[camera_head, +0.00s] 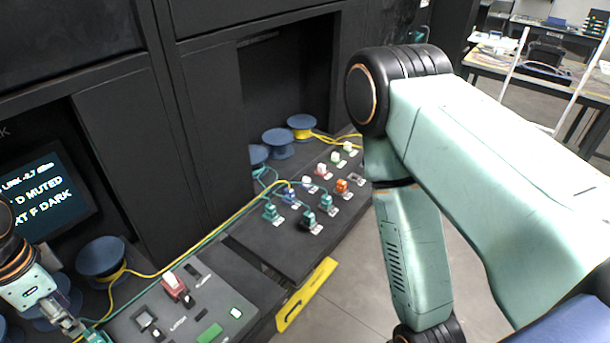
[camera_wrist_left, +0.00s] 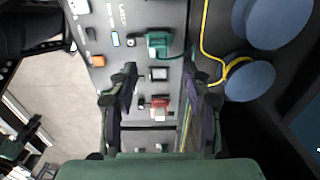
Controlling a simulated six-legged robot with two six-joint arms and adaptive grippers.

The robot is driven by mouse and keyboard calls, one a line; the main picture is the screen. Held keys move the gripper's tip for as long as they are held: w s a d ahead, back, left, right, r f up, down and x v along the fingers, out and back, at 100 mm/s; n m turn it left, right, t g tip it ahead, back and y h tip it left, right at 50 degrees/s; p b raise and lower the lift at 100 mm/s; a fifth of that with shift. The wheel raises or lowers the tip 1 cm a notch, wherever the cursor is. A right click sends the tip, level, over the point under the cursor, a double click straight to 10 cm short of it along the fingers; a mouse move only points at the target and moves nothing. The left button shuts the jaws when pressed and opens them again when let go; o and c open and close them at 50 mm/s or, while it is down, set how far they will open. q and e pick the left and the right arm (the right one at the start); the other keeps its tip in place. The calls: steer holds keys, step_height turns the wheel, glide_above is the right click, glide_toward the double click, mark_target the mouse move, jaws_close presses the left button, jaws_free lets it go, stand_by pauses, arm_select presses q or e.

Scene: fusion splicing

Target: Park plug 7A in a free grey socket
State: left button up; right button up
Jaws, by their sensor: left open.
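My left gripper (camera_head: 70,324) hangs at the lower left over the near console. In the left wrist view its two fingers (camera_wrist_left: 163,100) are apart, with nothing held between them. Between and beyond them lie a red plug (camera_wrist_left: 160,104), a dark square socket with a pale centre (camera_wrist_left: 159,74) and a teal plug (camera_wrist_left: 158,44) with a cable. In the head view the red plug (camera_head: 175,287), the square socket (camera_head: 146,319) and the teal plug (camera_head: 96,337) also show. Which plug is 7A cannot be read. My right gripper is out of view.
A farther panel (camera_head: 262,240) carries several teal, blue, white, red, orange and green plugs. Yellow and teal cables run along the consoles from blue spools (camera_head: 102,257). A yellow bar (camera_head: 306,294) edges the panel. My right arm blocks the right side.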

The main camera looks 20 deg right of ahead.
mark_target(90, 334)
arm_select(q)
steer(key=shift+s+d+f+b, duration=0.15)
steer(key=shift+d+f+b, duration=0.3)
steer(key=shift+b, duration=0.15)
steer(key=shift+s+f+b, duration=0.1)
steer(key=shift+f+b, duration=0.15)
steer(key=shift+b, duration=0.1)
steer(key=shift+f+b, duration=0.35)
steer(key=shift+b, duration=0.05)
steer(key=f+b, duration=0.2)
steer(key=shift+w+a+f, duration=0.2)
steer(key=shift+a+f, duration=0.2)
steer(key=shift+s+d+f+b, duration=0.1)
steer(key=shift+d+f+b, duration=0.05)
steer(key=shift+f+b, duration=0.4)
steer(key=shift+d+f+b, duration=0.15)
steer(key=shift+f+b, duration=0.2)
steer(key=shift+f, duration=0.9)
steer(key=shift+a+f, duration=0.2)
steer(key=shift+a, duration=0.05)
steer(key=shift+d+r, duration=0.15)
steer(key=shift+d, duration=0.15)
steer(key=shift+a, duration=0.3)
steer(key=shift+d, duration=0.15)
